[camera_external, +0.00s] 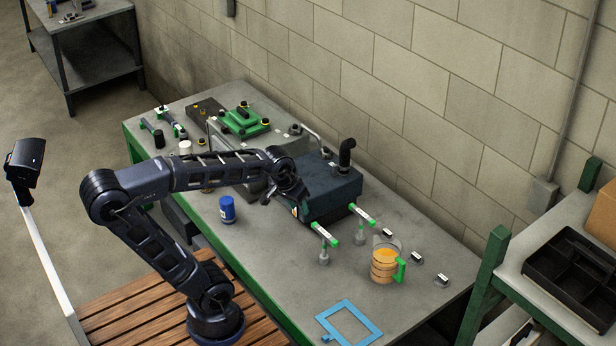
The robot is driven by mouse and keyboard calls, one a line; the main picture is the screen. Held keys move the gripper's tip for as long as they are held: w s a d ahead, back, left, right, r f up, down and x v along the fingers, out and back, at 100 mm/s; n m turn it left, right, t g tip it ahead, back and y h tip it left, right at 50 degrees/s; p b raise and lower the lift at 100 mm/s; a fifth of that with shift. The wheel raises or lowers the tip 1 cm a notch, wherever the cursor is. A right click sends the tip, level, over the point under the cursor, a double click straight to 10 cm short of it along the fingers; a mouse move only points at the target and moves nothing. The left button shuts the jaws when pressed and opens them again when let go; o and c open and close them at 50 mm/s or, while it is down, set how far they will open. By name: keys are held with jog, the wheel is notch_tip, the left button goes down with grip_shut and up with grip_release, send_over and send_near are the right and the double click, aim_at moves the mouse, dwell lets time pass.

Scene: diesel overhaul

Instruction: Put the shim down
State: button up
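My gripper (283,199) is at the left end of the dark engine block (326,194), low over the workbench (262,268). It is small and dark against the block, so I cannot tell whether its fingers are open or shut. I cannot make out a shim in it or elsewhere; it may be hidden or too small to see.
A blue can (227,210) stands left of the block. Two green-tipped rods (325,235) stick out in front of it. A jug of orange fluid (385,262) and a flat blue frame (348,323) are at the right. The bench between can and frame is clear.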

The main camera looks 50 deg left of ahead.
jog(key=s+a+f+m, duration=0.2)
jog(key=s+a, duration=0.1)
jog(key=s, duration=0.5)
jog(key=shift+s+f+m+t, duration=0.15)
jog(key=shift+s+m+t, duration=0.15)
jog(key=shift+s+m, duration=0.1)
